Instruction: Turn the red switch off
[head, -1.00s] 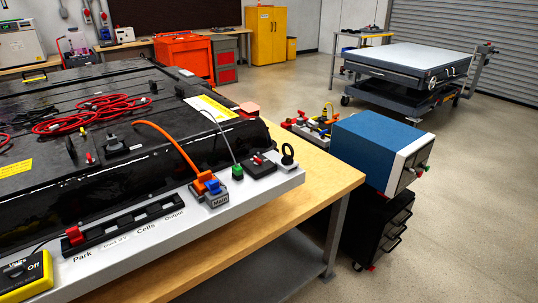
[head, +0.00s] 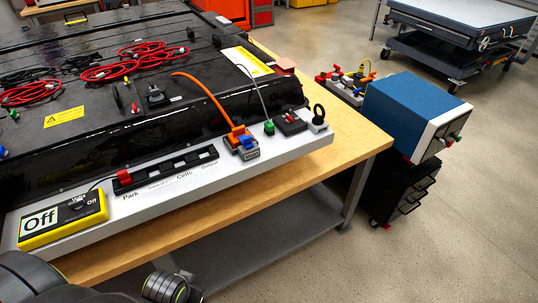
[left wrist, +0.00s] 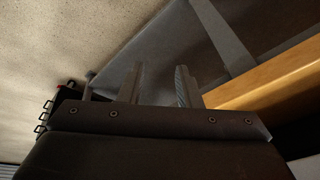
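A red slider knob (head: 124,177) sits at the Park end of a black slotted rail (head: 175,167) on the white front ledge. A small black box with a red part on top (head: 290,121) stands farther right on the ledge; which of these is the red switch I cannot tell for sure. My left gripper (left wrist: 158,85) shows in the left wrist view with its two fingers apart and nothing between them, over floor and the table's lower shelf. Its fingers are not visible in the head view. My right gripper is not in view.
A yellow meter (head: 62,219) reading "Off" lies at the ledge's left end. An orange cable runs from the black pack (head: 100,150) to an orange plug (head: 240,136). A blue box (head: 410,110) stands right of the wooden table (head: 352,150). Floor in front is clear.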

